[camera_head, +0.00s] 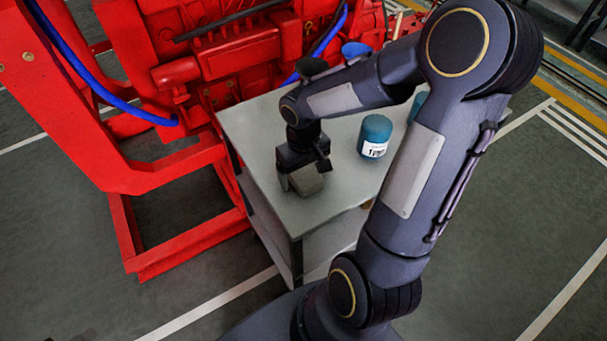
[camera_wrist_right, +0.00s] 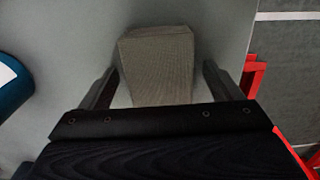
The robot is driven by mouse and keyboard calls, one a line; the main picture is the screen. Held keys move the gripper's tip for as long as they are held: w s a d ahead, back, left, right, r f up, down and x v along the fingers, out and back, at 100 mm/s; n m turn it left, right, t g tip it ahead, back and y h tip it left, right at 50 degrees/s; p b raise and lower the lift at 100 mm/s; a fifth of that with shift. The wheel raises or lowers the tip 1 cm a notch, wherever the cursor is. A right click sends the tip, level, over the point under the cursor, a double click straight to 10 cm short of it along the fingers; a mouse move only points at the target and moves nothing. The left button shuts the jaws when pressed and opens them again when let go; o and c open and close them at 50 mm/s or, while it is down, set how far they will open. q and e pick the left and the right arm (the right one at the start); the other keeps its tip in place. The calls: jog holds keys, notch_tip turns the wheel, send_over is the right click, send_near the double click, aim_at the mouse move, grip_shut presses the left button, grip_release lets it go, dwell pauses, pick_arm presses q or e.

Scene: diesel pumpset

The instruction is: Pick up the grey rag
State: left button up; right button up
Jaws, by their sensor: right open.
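The grey rag (camera_wrist_right: 157,68) looks like a small folded grey block with a woven texture. It stands on the grey table top (camera_head: 345,205) near its left edge. In the right wrist view it sits between the two fingers of my right gripper (camera_wrist_right: 158,85), which is open, with a finger on either side. In the head view the right gripper (camera_head: 303,172) points down over the rag (camera_head: 306,181) and hides part of it. Small gaps show between fingers and rag. My left gripper is in neither view.
A teal canister (camera_head: 375,136) with a white label stands on the table, right of the gripper; it also shows in the right wrist view (camera_wrist_right: 12,88). Another teal item (camera_head: 417,105) is partly hidden behind my arm. A red engine frame (camera_head: 180,160) borders the table's left side.

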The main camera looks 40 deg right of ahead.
aim_at(305, 171)
jog(key=c, duration=1.1)
jog(key=shift+o, duration=0.2)
jog(key=shift+r, duration=0.55)
jog(key=r, duration=0.2)
jog(key=shift+d+r, duration=0.2)
jog(key=shift+r, duration=0.1)
jog(key=s+d+r, duration=0.4)
jog(key=d+r, duration=0.5)
jog(key=d, duration=0.4)
jog(key=shift+s+r, duration=0.15)
jog(key=shift+s, duration=0.05)
